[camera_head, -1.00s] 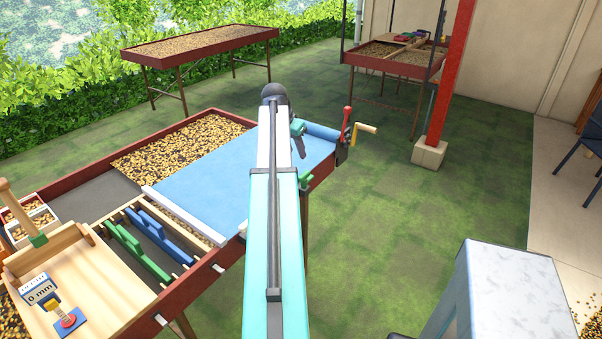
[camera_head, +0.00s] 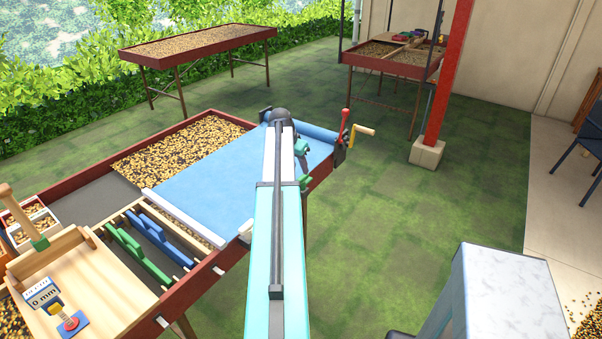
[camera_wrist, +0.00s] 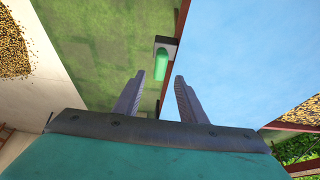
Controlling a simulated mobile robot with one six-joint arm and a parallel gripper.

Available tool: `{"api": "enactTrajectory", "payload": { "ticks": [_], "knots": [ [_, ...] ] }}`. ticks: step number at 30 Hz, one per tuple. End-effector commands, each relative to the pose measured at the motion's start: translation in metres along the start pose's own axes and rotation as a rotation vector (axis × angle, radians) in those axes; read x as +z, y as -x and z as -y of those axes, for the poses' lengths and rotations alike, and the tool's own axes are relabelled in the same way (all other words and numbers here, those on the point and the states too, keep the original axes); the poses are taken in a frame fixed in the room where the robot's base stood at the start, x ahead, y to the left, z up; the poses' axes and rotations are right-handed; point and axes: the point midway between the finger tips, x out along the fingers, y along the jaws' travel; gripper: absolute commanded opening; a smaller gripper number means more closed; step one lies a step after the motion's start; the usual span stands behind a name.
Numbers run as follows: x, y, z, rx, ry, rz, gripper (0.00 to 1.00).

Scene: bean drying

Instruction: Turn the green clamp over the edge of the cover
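The green clamp (camera_wrist: 161,64) shows in the wrist view as a rounded green lever in a dark and pale bracket. It sits beside the edge of the blue cover (camera_wrist: 240,55), with grass on its other side. In the head view the clamp (camera_head: 305,183) is at the near right rim, partly hidden by my arm. The cover (camera_head: 205,180) lies flat over part of the bean bed. My gripper (camera_wrist: 160,77) is open and empty, its two grey fingers apart. The clamp appears between and beyond the fingertips; whether they touch it I cannot tell.
A white bar (camera_head: 183,216) lies across the cover's other end. Green rakes (camera_head: 135,255) and blue rakes (camera_head: 160,238) rest nearby.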

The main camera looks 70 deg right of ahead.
Motion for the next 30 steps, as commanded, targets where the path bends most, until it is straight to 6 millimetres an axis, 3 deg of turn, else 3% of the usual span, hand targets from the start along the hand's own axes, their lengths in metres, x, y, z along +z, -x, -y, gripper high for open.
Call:
{"api": "enactTrajectory", "payload": {
  "ticks": [15, 30],
  "knots": [
    [0.0, -0.051, 0.001, 0.0, 0.001, 0.001, 0.38],
    [0.001, -0.059, 0.001, -0.001, 0.002, 0.0, 0.36]
  ]
}}
